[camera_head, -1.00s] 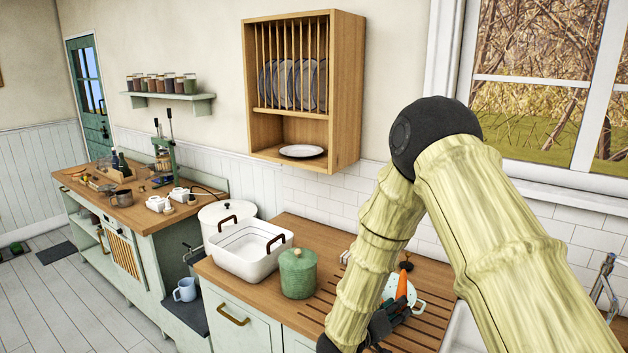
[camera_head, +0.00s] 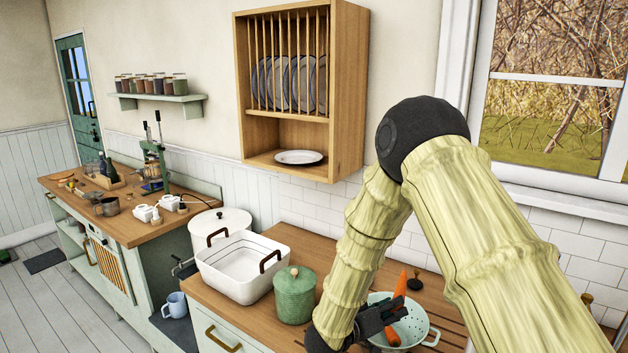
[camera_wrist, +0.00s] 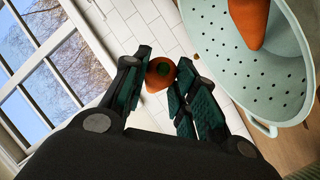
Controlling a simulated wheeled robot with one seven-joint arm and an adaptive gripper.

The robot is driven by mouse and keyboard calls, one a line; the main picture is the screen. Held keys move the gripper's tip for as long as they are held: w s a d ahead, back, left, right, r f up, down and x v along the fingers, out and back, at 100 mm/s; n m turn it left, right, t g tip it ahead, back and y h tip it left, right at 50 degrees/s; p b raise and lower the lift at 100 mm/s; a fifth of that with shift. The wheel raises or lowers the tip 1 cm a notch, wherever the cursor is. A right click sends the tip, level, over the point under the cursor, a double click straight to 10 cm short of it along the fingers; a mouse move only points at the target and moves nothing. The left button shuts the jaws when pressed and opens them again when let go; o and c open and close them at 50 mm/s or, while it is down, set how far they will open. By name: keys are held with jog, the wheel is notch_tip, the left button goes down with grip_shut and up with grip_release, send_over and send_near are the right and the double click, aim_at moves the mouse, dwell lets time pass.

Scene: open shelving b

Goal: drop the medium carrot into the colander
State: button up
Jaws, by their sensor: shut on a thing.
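In the wrist view my gripper (camera_wrist: 160,90) is shut on an orange carrot (camera_wrist: 159,72), seen nearly end-on with a green spot in its middle. The pale mint colander (camera_wrist: 285,75) fills the upper right, apart from the fingertips in the picture, and another carrot (camera_wrist: 250,18) lies in it. In the head view my gripper (camera_head: 383,318) is over the left part of the colander (camera_head: 415,328). A carrot (camera_head: 400,284) rises behind the fingers and more orange (camera_head: 392,337) shows below them; I cannot tell which is held.
A green lidded canister (camera_head: 294,295) stands left of my gripper. A white roasting pan (camera_head: 228,278) and a white pot (camera_head: 208,222) stand farther left. A wooden plate rack (camera_head: 350,100) hangs above the counter. A small dark-topped thing (camera_head: 414,274) is behind the colander.

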jog(key=shift+w+f+b, duration=0.15)
jog(key=shift+f+b, duration=0.15)
jog(key=shift+f, duration=0.5)
jog(key=shift+s+f+b, duration=0.3)
jog(key=shift+f+b, duration=0.25)
jog(key=shift+f, duration=0.15)
jog(key=shift+w+f, duration=0.15)
jog(key=o, duration=1.1)
jog(key=v, duration=1.2)
